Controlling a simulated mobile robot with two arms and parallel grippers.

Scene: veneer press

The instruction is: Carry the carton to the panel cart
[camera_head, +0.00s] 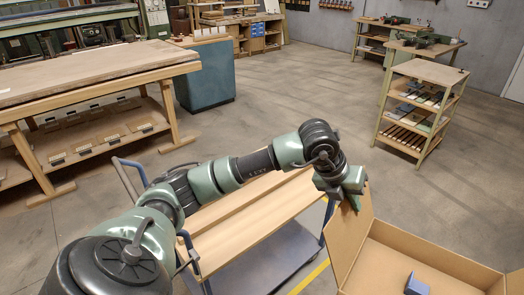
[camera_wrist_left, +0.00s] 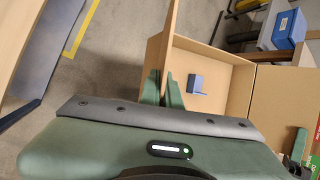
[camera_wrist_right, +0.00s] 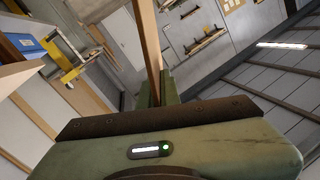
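The open brown carton (camera_head: 432,257) is at the lower right of the head view, partly cut off, with a small blue object (camera_head: 416,286) inside. My left gripper (camera_head: 352,196) is shut on the carton's left wall; in the left wrist view its fingers (camera_wrist_left: 161,90) straddle that wall. In the right wrist view my right gripper (camera_wrist_right: 156,92) has a cardboard wall between its fingers; it is outside the head view. The panel cart (camera_head: 275,262), with blue handles and a lower deck, stands left of the carton, with wooden panels (camera_head: 250,213) on top, partly behind my left arm.
A workbench (camera_head: 95,75) stands at the left and a teal cabinet (camera_head: 206,82) behind it. A shelf trolley (camera_head: 424,103) stands at the back right. The floor between them is clear. A yellow floor line (camera_head: 309,277) runs beside the cart.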

